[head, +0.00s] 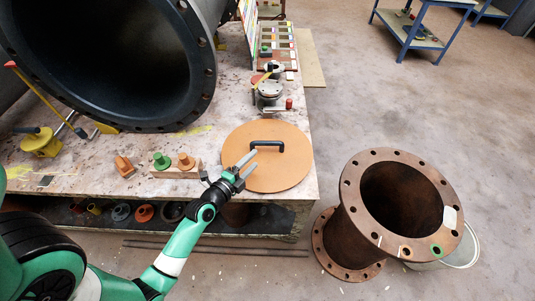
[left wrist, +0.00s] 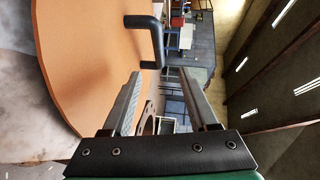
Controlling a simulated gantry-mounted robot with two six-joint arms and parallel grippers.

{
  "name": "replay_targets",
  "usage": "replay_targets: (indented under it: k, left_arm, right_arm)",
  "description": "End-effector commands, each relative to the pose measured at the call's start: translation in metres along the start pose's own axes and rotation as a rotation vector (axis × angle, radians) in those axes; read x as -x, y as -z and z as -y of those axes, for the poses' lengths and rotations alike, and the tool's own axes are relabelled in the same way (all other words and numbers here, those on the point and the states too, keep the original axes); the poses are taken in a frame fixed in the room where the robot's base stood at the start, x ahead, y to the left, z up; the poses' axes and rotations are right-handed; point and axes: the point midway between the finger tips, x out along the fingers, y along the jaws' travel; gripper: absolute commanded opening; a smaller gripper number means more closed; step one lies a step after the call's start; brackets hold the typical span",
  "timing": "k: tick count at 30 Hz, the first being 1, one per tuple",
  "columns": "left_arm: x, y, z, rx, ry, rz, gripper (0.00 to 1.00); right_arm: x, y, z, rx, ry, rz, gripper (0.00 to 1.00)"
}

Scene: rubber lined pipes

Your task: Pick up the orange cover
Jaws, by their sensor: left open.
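The orange cover (head: 285,172) is a flat round disc lying on the worktable near its front right corner. A black bar handle (head: 268,145) stands on top of it. My left gripper (head: 247,162) is open over the cover's left part, with its fingers pointing toward the handle. In the left wrist view the cover (left wrist: 85,60) fills the left side, and the black handle (left wrist: 150,38) shows just beyond the tips of the open fingers (left wrist: 158,85). Nothing is between the fingers. My right gripper is not in view.
A large dark flanged pipe (head: 105,60) stands on the worktable (head: 90,170) at the back left. A wooden block with green and orange knobs (head: 175,170) sits left of the gripper. A rusty flanged pipe (head: 355,215) stands on the floor at right. Metal fittings (head: 268,92) stand behind the cover.

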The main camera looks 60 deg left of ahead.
Motion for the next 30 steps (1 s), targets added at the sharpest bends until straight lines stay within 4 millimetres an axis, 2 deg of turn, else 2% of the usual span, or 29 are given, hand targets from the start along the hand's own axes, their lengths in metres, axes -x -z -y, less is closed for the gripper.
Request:
replay_targets:
  k: [1,4,12,21,28,29,30]
  left_arm:
    - [-0.012,0.0,0.0,-0.001,0.003,-0.002,0.59]
    - [-0.029,0.0,-0.001,0.0,0.002,-0.001,0.59]
    - [-0.043,-0.001,-0.002,0.0,0.001,-0.001,0.59]
    - [-0.088,-0.003,-0.004,0.0,0.002,-0.002,0.59]
    - [-0.091,-0.003,-0.002,0.0,0.0,-0.001,0.59]
    - [-0.091,-0.003,-0.002,0.0,0.0,-0.001,0.58]
    - [-0.091,-0.003,-0.002,0.0,0.0,-0.001,0.51]
  right_arm:
    - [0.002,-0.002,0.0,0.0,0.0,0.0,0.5]
    - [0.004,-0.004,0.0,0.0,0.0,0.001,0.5]
    - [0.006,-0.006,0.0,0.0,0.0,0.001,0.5]
    - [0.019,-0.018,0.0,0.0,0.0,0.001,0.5]
    - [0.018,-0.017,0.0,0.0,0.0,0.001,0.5]
    - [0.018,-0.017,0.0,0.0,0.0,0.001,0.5]
    - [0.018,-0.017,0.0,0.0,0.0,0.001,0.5]
